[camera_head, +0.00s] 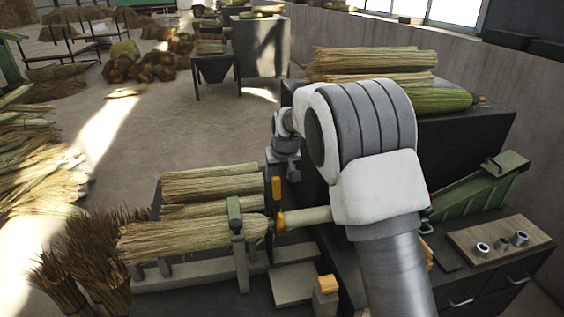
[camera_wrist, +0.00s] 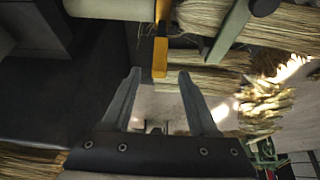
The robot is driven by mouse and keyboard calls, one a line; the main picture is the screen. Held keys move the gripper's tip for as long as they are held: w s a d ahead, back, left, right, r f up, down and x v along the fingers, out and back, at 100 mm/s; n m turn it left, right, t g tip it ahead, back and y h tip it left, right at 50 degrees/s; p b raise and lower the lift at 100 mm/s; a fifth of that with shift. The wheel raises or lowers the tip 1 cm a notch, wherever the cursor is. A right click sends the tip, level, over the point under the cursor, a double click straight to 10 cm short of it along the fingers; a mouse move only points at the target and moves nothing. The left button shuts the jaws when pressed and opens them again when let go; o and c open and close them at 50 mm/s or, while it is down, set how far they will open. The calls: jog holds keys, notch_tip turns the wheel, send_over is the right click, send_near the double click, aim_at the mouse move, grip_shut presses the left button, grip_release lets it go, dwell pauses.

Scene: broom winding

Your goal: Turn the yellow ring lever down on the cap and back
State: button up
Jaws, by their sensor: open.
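A yellow lever (camera_head: 277,188) stands upright by the dark end piece of the broom fixture. In the wrist view the yellow lever (camera_wrist: 160,57) hangs just beyond and between my fingertips. My gripper (camera_wrist: 160,76) is open and empty, its two fingers spread either side of the lever's line. In the head view my gripper (camera_head: 292,172) is small and dark, close to the lever's upper right. A yellow collar (camera_head: 280,221) sits around the broom handle below the lever. I cannot tell which part is the cap; my arm hides some of the bench.
A straw broom (camera_head: 190,235) lies clamped by a green post (camera_head: 237,220). An orange-topped block (camera_head: 327,285) stands in front. More straw bundles (camera_head: 370,62) lie on a dark cabinet behind. A wooden board (camera_head: 500,243) with metal rings is at right.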

jog(key=v, duration=0.8)
jog(key=shift+b, duration=0.3)
jog(key=shift+d+r, duration=0.1)
jog(key=shift+r, duration=0.1)
jog(key=s+d+r+m, duration=0.1)
jog(key=s+d+r, duration=0.4)
jog(key=s, duration=0.4)
jog(key=s+d+r+m, duration=0.1)
jog(key=s+d+r, duration=0.3)
jog(key=s+d, duration=0.4)
jog(key=s+d+f, duration=0.2)
jog(key=s, duration=0.8)
jog(key=s+d+f+m+h, duration=0.1)
jog(key=s+d, duration=0.1)
jog(key=s, duration=0.8)
jog(key=shift+d+f, duration=0.3)
jog(key=shift+f, duration=0.1)
